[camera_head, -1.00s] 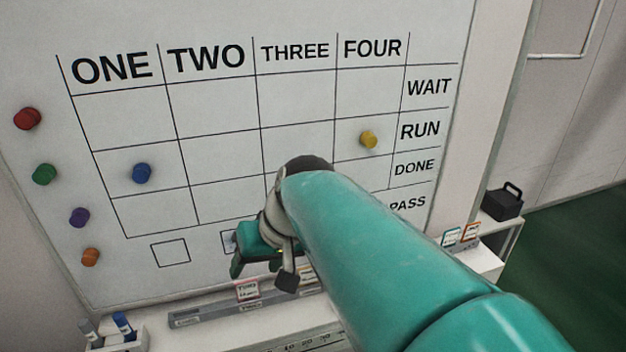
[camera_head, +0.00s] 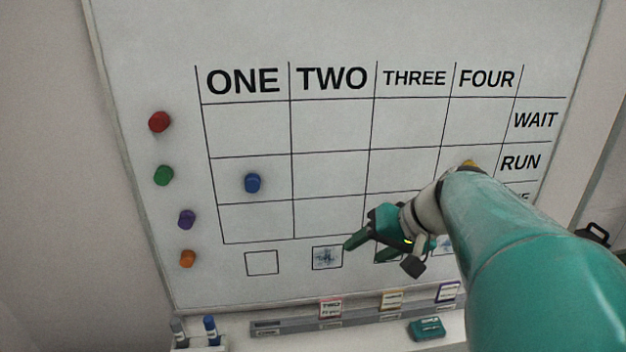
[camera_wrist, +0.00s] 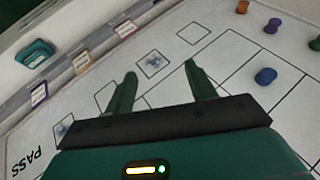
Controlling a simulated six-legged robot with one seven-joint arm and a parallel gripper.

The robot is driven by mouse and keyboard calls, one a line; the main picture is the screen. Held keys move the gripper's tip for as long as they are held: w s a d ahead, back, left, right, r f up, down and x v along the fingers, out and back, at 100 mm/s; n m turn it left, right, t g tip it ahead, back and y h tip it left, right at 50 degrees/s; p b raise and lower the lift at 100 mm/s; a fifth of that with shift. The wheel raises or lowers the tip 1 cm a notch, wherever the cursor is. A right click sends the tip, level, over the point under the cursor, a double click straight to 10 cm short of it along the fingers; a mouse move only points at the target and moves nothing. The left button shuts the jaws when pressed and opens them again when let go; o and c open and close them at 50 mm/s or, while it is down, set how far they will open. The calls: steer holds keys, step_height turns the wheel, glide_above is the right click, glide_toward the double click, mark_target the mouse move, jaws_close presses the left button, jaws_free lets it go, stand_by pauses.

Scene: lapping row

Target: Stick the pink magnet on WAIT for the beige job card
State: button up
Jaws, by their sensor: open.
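I see no pink magnet in either view now. The WAIT label (camera_head: 535,120) marks the top row of the whiteboard grid (camera_head: 331,129), whose cells show empty. A beige-edged card (camera_head: 391,299) stands in the rail below the board, between a red-edged and a purple-edged card; its writing is too small to read. It also shows in the wrist view (camera_wrist: 82,62). My gripper (camera_head: 368,246) is open and empty, in front of the lower board near the small squares under the grid. In the wrist view its two fingers (camera_wrist: 160,72) stand apart with board between them.
Red (camera_head: 159,121), green (camera_head: 164,175), purple (camera_head: 187,219) and orange (camera_head: 187,258) magnets line the board's left side. A blue magnet (camera_head: 252,183) sits in ONE's RUN cell. My arm partly hides a yellow magnet (camera_head: 468,163). Markers (camera_head: 211,329) and a teal block (camera_head: 427,328) are below.

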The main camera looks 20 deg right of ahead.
steer(key=s+d+r+m+t+h, duration=0.1)
steer(key=d+r+m+t, duration=0.15)
steer(key=d, duration=0.65)
steer(key=s+d+r+m+t, duration=0.1)
steer(key=d+t, duration=0.2)
steer(key=d, duration=0.7)
steer(key=f+x, duration=0.1)
steer(key=x, duration=1.2)
steer(key=shift+a, duration=0.25)
steer(key=shift+f+g, duration=0.1)
steer(key=shift+g, duration=0.15)
steer(key=c, duration=1)
steer(key=shift+s, duration=0.1)
steer(key=shift+c, duration=0.2)
steer(key=shift+s+a, duration=0.15)
steer(key=shift+s, duration=0.25)
